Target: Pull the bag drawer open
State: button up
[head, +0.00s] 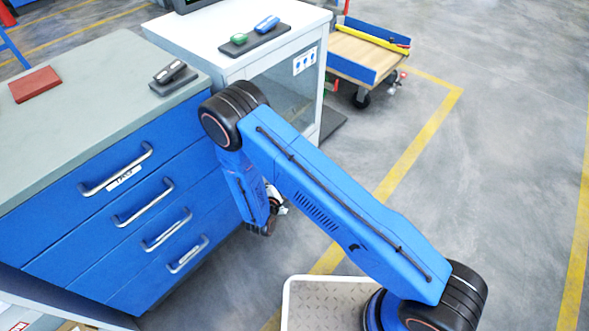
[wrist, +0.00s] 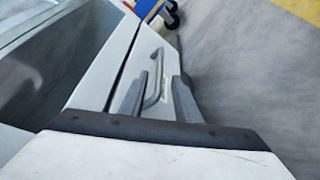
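The blue drawer cabinet (head: 130,215) stands at the left in the head view, all its drawers shut. The top drawer (head: 80,207) carries a small white label (head: 123,178), too small to read surely, and a silver bar handle (head: 115,168). My gripper (head: 272,212) hangs right of the cabinet, apart from this handle and partly hidden by my arm. In the wrist view my gripper (wrist: 157,98) has its two grey fingers spread. A grey bar handle (wrist: 155,78) on a pale panel appears between them, seemingly beyond the fingertips. The blue drawer front does not show there.
A white cabinet (head: 240,45) with a glass door adjoins the blue cabinet. A red block (head: 35,84) and a dark grey device (head: 172,76) lie on the worktop. A wood-and-blue trolley (head: 362,52) stands behind. The floor at right is clear.

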jog(key=x, duration=0.8)
jog(key=shift+s, duration=0.1)
grip_shut()
